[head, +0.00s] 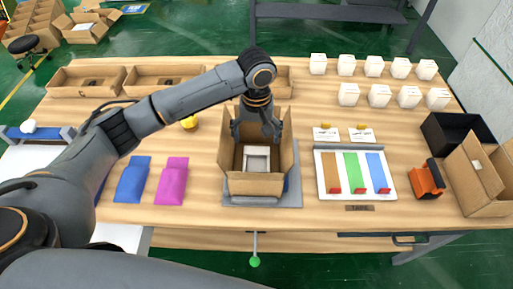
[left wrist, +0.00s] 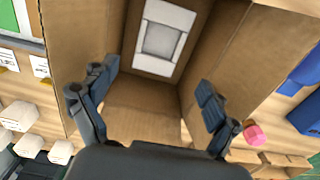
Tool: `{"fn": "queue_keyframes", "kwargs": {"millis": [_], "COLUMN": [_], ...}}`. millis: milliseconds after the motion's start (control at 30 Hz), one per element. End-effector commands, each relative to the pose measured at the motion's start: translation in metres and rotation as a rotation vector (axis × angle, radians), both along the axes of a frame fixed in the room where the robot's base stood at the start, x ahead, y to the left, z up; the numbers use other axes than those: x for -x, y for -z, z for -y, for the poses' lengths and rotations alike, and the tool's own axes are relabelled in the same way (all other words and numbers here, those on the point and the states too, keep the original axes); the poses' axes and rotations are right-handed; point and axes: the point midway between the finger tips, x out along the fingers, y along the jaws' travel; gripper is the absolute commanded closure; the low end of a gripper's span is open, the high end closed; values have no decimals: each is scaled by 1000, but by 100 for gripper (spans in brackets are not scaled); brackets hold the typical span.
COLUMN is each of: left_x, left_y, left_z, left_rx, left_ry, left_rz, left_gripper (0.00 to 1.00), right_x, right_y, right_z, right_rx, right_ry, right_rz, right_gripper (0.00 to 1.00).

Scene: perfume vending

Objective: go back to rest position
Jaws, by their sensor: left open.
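My left gripper (head: 257,132) is at the far side of an open cardboard box (head: 256,184) on the table, with its fingers at the box's opening. In the left wrist view the left gripper (left wrist: 158,92) has its fingers spread wide, with nothing between them. A white item with a grey square centre (head: 257,159) lies inside the box; it also shows in the left wrist view (left wrist: 162,40), beyond the fingertips. I cannot tell whether the fingers touch the box walls. My right gripper is not in view.
The box stands on a grey plate (head: 262,201). To its left lie blue (head: 132,180) and magenta (head: 171,181) pouches; to its right is a white tray (head: 357,195) with coloured strips. Several white cups (head: 375,67), an orange tool (head: 427,181) and a black bin (head: 456,132) stand farther right.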

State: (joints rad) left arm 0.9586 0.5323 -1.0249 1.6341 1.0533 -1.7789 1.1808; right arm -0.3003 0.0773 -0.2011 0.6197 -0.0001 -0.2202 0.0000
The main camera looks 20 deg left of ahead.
Motion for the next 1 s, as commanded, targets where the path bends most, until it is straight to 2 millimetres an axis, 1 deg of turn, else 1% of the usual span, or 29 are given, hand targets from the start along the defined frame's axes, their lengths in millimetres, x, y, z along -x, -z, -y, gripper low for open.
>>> {"fn": "queue_keyframes", "kwargs": {"millis": [100, 200, 700, 767, 1000], "left_x": [0, 0, 0, 0, 0], "left_y": [-10, -14, -15, -20, -63], "left_z": [0, 0, 0, 0, 0], "left_rx": [1, 0, 0, 0, 0], "left_ry": [0, 1, 0, 0, 0], "left_rz": [0, 0, -1, -1, -1], "left_gripper": [12, 12, 12, 12, 12], "right_x": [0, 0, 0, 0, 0], "right_y": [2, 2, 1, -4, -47], "right_z": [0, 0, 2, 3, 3], "right_rx": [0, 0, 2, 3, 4], "right_ry": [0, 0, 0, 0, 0], "right_rz": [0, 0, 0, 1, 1], "right_gripper": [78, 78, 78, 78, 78]}}
